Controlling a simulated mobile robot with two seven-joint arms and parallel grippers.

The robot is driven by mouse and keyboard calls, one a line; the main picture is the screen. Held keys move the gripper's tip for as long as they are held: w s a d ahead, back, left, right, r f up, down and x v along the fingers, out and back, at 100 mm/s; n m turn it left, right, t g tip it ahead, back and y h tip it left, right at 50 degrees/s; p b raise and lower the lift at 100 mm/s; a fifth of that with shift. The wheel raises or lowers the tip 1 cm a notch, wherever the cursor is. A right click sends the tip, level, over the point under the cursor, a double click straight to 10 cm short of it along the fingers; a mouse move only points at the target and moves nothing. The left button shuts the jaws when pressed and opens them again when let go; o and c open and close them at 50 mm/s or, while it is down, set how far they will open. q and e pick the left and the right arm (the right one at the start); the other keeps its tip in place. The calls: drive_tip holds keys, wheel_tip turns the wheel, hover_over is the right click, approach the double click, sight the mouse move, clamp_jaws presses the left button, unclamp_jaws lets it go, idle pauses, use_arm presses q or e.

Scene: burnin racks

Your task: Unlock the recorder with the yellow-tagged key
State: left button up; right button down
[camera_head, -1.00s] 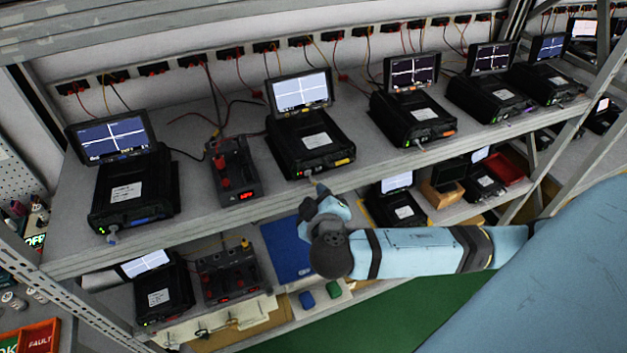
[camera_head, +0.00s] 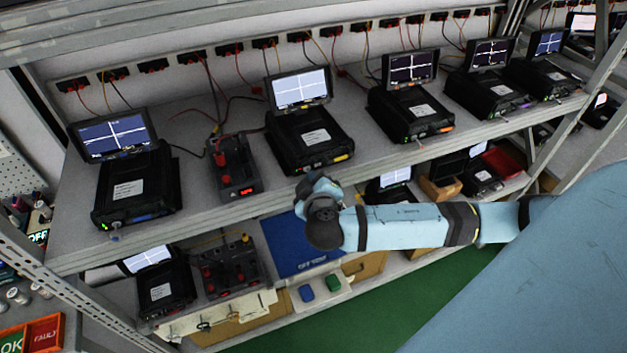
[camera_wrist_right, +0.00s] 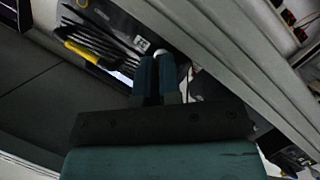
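The recorder with a yellow strip on its front (camera_head: 308,140) sits on the upper shelf with its pale screen (camera_head: 299,90) lit. Its yellow-marked front also shows at upper left in the right wrist view (camera_wrist_right: 84,53). My right gripper (camera_head: 308,185) is just below and in front of this recorder, by the shelf edge, apart from it. In the wrist view its fingers (camera_wrist_right: 158,78) stand close together, with a small pale round thing at the tips that I cannot identify. I cannot make out the yellow-tagged key. My left gripper is not in view.
More recorders (camera_head: 137,190) (camera_head: 410,112) stand along the upper shelf, with a red-knobbed power unit (camera_head: 234,168) between two. The shelf's front edge (camera_head: 225,212) runs beside my gripper.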

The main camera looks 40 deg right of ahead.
drive_tip(key=shift+f+m+b, duration=0.1)
drive_tip(key=shift+m+b, duration=0.2)
drive_tip(key=shift+b, duration=0.05)
drive_tip(key=shift+s+d+m+t+y, duration=0.15)
drive_tip(key=shift+m+t+y, duration=0.15)
drive_tip(key=shift+m+y, duration=1.35)
drive_tip(key=shift+w+d+m+t+y, duration=0.1)
drive_tip(key=shift+d+m+t+y, duration=0.15)
drive_tip(key=shift+m+y, duration=1.35)
drive_tip(key=shift+s+d+m+t+y, duration=0.1)
drive_tip(key=shift+m+t+y, duration=0.45)
drive_tip(key=shift+m, duration=1.9)
drive_tip(key=shift+y, duration=0.3)
